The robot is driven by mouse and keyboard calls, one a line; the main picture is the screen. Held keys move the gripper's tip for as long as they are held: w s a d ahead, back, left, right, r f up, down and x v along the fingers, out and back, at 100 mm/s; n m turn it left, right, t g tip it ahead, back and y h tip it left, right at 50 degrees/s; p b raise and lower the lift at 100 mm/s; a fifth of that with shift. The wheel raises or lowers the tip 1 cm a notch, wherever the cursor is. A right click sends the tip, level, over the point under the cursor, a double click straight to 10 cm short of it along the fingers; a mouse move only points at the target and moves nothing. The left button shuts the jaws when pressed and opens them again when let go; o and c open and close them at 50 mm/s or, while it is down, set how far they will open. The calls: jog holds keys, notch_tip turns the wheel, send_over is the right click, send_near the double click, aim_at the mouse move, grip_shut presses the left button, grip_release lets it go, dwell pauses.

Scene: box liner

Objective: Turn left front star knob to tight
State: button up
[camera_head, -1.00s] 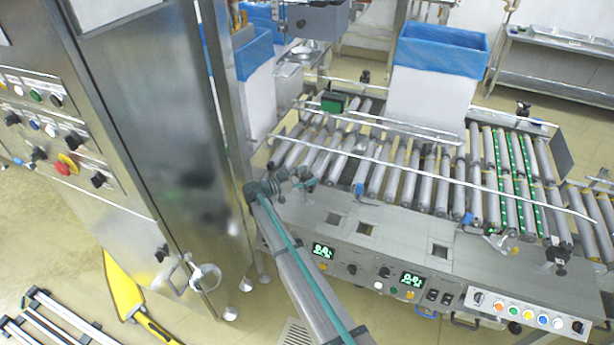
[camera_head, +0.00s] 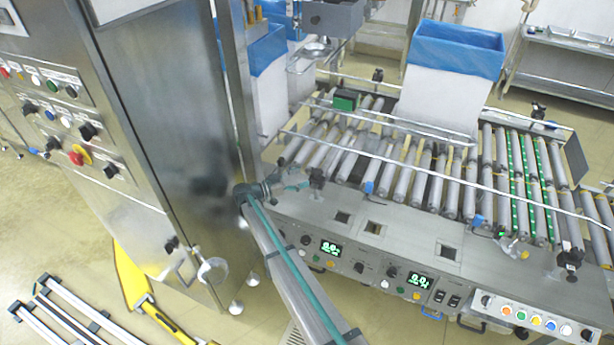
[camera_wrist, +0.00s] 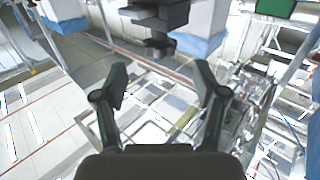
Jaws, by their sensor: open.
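The left front star knob (camera_head: 316,176) is a small black knob on the near rail at the left end of the roller conveyor (camera_head: 400,212). My gripper (camera_head: 300,186) is at the near left corner of the conveyor, just left of this knob, with a visible gap. The wrist view shows its two dark fingers (camera_wrist: 163,92) spread apart with nothing between their tips. A dark stepped part with a round lower end (camera_wrist: 158,46) shows beyond the fingers at top middle; I cannot tell whether it is the knob. Whether the knob is tight cannot be seen.
A tall steel cabinet (camera_head: 165,130) stands close on the left. A white box with a blue liner (camera_head: 440,100) stands on the conveyor. A green-and-black box (camera_head: 345,100) is at the far left. The front panel (camera_head: 440,290) carries displays and buttons.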

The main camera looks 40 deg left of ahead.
aim_at(319, 177)
dwell(0.3)
